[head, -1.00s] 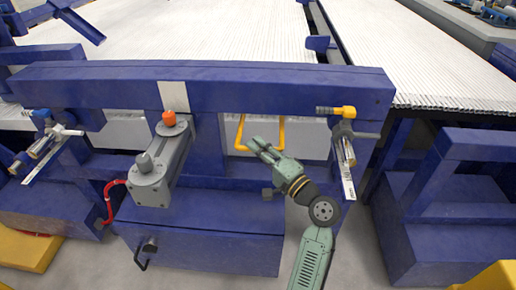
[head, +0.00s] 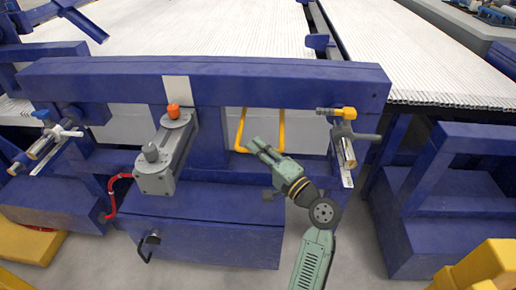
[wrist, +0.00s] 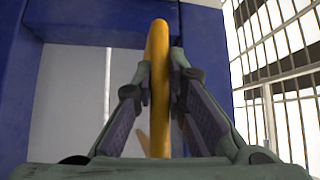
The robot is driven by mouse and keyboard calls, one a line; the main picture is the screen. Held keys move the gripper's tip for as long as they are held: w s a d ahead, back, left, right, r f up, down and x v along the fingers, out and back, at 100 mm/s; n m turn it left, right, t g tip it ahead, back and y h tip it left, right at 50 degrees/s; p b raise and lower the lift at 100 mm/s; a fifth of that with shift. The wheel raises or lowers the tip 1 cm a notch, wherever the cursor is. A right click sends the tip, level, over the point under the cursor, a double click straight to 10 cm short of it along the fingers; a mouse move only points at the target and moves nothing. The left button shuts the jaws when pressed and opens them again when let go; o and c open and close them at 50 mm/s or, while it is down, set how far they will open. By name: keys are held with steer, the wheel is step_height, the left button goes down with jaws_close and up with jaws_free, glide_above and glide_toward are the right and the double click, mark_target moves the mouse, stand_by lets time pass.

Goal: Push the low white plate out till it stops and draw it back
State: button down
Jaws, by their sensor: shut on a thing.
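The low white plate (head: 306,132) shows under the blue crossbeam, partly hidden by the beam, posts and handle. A yellow U-shaped handle (head: 281,130) stands in front of it; its upper ends pass out of sight behind the beam. My gripper (head: 258,146) is at the handle's lower part, shut on it. In the wrist view, the yellow bar (wrist: 159,85) runs upright between my two fingers, with a pale grey-white surface behind it. Where the handle joins the plate is hidden.
The blue crossbeam (head: 120,82) spans above my gripper. A grey cylinder unit with an orange knob (head: 173,111) stands left, and a yellow-ended valve (head: 349,113) right. Yellow posts (head: 478,272) stand low right. Rows of white pipes (head: 200,35) lie behind.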

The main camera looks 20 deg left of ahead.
steer(key=s, duration=0.1)
steer(key=s+d, duration=0.1)
steer(key=s, duration=0.1)
steer(key=shift+s, duration=0.15)
steer(key=shift+s+f, duration=0.1)
steer(key=c, duration=1.6)
jaws_free()
steer(key=shift+d, duration=0.1)
steer(key=v, duration=1.2)
steer(key=shift+s, duration=0.2)
